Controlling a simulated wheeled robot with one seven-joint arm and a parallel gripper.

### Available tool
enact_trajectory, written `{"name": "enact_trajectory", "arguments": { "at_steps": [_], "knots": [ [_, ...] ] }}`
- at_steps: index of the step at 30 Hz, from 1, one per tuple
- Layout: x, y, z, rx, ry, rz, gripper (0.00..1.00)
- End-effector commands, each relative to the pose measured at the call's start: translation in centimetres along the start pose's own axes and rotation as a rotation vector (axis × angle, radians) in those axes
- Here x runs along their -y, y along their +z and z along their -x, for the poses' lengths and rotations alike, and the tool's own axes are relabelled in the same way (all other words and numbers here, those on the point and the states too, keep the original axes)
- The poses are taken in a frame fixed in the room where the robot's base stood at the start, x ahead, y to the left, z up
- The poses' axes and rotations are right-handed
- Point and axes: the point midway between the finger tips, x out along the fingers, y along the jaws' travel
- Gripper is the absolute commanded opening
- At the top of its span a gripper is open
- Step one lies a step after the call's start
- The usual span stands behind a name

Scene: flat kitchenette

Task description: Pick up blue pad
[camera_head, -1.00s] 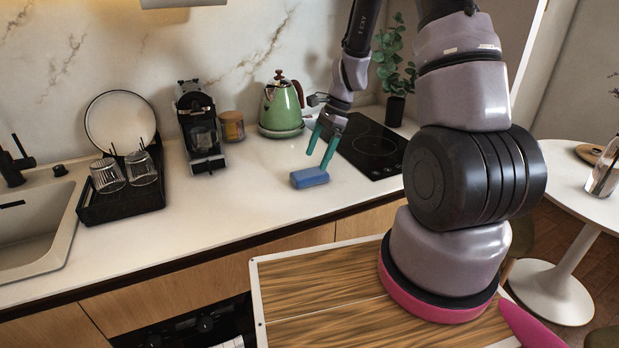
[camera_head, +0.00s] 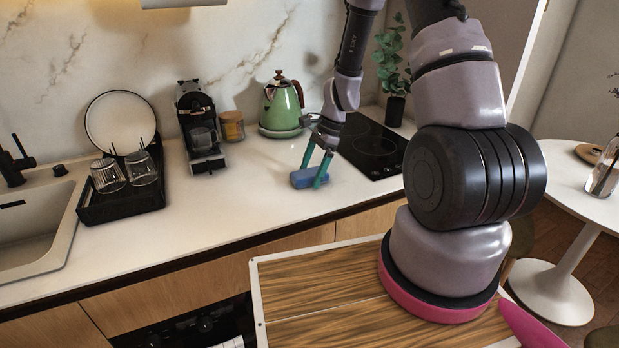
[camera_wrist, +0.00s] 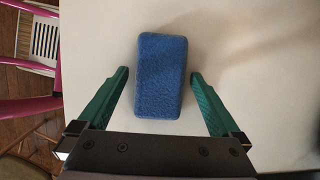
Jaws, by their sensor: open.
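The blue pad (camera_head: 303,179) lies flat on the white counter, left of the black cooktop. In the wrist view the pad (camera_wrist: 162,76) is a fuzzy blue block, placed between and partly beyond the two green fingertips. My gripper (camera_head: 312,170) is lowered over the pad, with one finger in front of the pad's right part and the other behind it. In the wrist view my gripper (camera_wrist: 160,73) is open, with a gap between each finger and the pad. Whether the fingertips touch the counter cannot be told.
The black cooktop (camera_head: 372,150) is right of the pad. A green kettle (camera_head: 281,105), an amber jar (camera_head: 231,126) and a coffee machine (camera_head: 200,130) stand along the wall. A dish rack (camera_head: 122,205) is farther left. The counter (camera_head: 235,190) between rack and pad is clear.

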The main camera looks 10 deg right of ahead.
Motion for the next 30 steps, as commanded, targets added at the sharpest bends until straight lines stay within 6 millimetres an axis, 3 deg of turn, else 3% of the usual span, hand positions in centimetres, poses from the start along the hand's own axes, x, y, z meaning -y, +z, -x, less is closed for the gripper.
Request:
{"name": "enact_trajectory", "arguments": {
  "at_steps": [13,14,19,20,30],
  "knots": [
    [0.02,-0.11,-0.26,0.0,0.0,0.0,1.0],
    [0.02,-0.11,-0.26,0.0,0.0,0.0,0.92],
    [0.01,-0.11,-0.26,0.0,0.0,0.0,0.27],
    [0.01,-0.11,-0.26,0.0,0.0,0.0,0.21],
    [0.07,0.27,0.64,0.0,-0.002,0.002,0.21]
  ]
}}
